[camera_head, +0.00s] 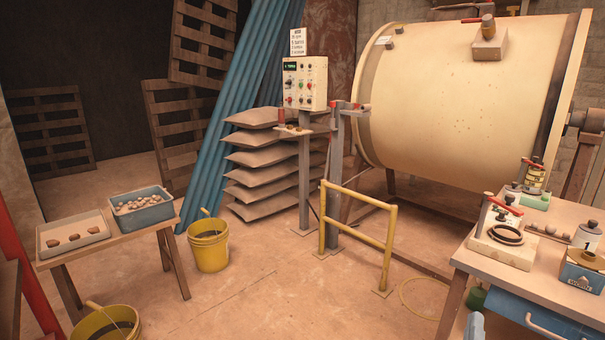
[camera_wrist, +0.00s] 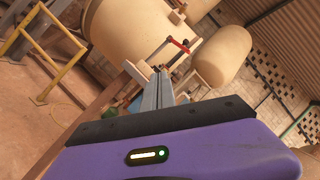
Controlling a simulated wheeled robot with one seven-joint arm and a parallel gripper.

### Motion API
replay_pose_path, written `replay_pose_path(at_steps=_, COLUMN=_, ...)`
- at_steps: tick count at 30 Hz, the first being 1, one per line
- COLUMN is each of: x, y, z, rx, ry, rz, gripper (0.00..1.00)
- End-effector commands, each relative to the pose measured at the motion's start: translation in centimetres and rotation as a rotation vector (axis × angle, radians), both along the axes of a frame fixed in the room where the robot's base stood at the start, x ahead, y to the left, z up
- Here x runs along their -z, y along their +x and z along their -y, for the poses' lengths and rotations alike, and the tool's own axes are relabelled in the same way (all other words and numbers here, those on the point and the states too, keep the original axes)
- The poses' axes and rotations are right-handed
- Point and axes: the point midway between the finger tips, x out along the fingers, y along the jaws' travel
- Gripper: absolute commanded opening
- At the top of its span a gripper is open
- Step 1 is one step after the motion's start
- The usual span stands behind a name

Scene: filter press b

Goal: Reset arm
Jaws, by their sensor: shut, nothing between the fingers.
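My gripper (camera_wrist: 159,75) shows in the wrist view, its two grey fingers close together and shut with nothing between them. It points out over the room, and its fingertips overlap the view of a red-handled clamp device (camera_wrist: 178,46) behind them. I cannot tell how far the fingers are from that device. In the head view my gripper does not clearly show; a small grey-blue shape (camera_head: 474,328) at the bottom edge may be part of my arm.
A workbench (camera_head: 470,262) with jars and a clamp stands at right. A large cream drum (camera_head: 450,100) is behind a yellow rail (camera_head: 388,245). A control panel (camera_head: 304,83) stands mid-back. A small table (camera_head: 110,232) and yellow buckets (camera_head: 209,246) are at left. The middle floor is open.

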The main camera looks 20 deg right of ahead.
Motion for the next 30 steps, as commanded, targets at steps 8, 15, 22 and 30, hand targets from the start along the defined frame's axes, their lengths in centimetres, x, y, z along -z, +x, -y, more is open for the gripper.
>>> replay_pose_path(at_steps=8, x=-2.8, y=-5.1, z=-11.8, rx=-0.067, ry=-0.62, rz=-0.556, gripper=0.0)
replay_pose_path(at_steps=15, x=-4.2, y=-11.0, z=-20.3, rx=-0.137, ry=-1.124, rz=-0.914, gripper=0.0)
replay_pose_path(at_steps=22, x=-6.0, y=-17.6, z=-25.8, rx=-0.237, ry=-1.529, rz=-1.133, gripper=0.0)
replay_pose_path(at_steps=30, x=-8.2, y=-24.3, z=-29.1, rx=-0.403, ry=-1.746, rz=-1.223, gripper=0.0)
